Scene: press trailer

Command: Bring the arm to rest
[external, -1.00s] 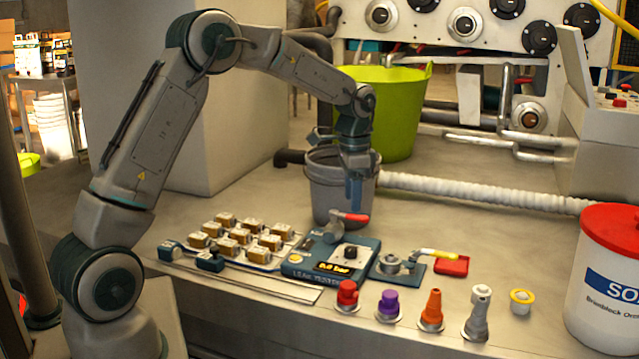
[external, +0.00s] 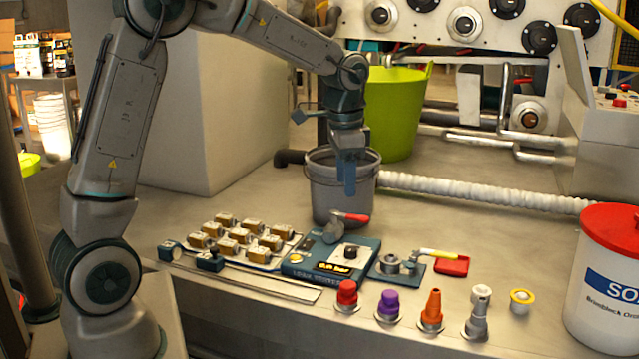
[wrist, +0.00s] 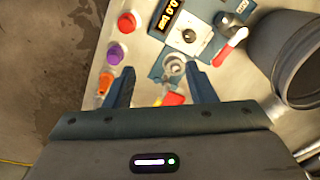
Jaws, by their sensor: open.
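My gripper (external: 349,178) hangs pointing down in front of the grey bucket (external: 325,200), above the bench, with nothing in it. In the wrist view my gripper (wrist: 158,88) shows two dark blue fingers spread apart, with bench items seen below and between them. My arm is bent, with its elbow up at the top left and its forearm sloping down to the right. Whether the fingers touch the bucket cannot be told.
On the bench (external: 560,250) are a leak tester (external: 330,262) with a red-handled valve (external: 345,222), a yellow-handled valve (external: 392,264), several coloured fittings (external: 388,304) and a rack of brown-topped blocks (external: 240,236). A green tub (external: 398,115) and red-lidded drum (external: 610,270) flank them.

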